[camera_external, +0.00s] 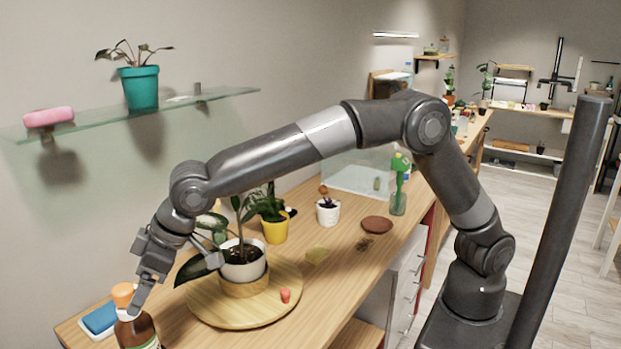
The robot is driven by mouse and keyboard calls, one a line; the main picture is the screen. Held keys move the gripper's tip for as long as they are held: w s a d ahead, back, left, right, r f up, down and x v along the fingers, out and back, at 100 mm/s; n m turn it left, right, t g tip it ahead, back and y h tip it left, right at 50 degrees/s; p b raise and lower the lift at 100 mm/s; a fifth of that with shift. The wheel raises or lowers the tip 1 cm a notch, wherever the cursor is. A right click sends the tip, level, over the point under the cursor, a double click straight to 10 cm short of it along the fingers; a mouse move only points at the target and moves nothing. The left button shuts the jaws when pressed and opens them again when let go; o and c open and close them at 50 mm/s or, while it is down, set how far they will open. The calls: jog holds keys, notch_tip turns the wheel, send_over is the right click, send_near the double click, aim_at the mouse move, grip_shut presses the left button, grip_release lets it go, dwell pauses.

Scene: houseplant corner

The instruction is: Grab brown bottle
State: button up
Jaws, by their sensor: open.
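The brown bottle (136,331) stands at the near left end of the wooden counter, cut off by the bottom edge of the view. It has an orange cap (123,294) and a pale label low on its side. My gripper (136,308) points down at the top of the bottle, with a finger overlapping the cap and neck area. The jaws are open. The far finger is mostly hidden, and I cannot tell whether the fingers touch the bottle.
A round wooden board (215,318) with a potted plant (243,268) stands to the right, close to my wrist. A glass shelf (200,96) is on the wall above. Further back are a yellow pot (274,230) and a spray bottle (398,200).

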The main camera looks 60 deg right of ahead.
aim_at(138, 339)
jog(key=x, duration=0.7)
jog(key=shift+w, duration=0.15)
jog(key=shift+f, duration=0.15)
grip_shut()
dwell(0.6)
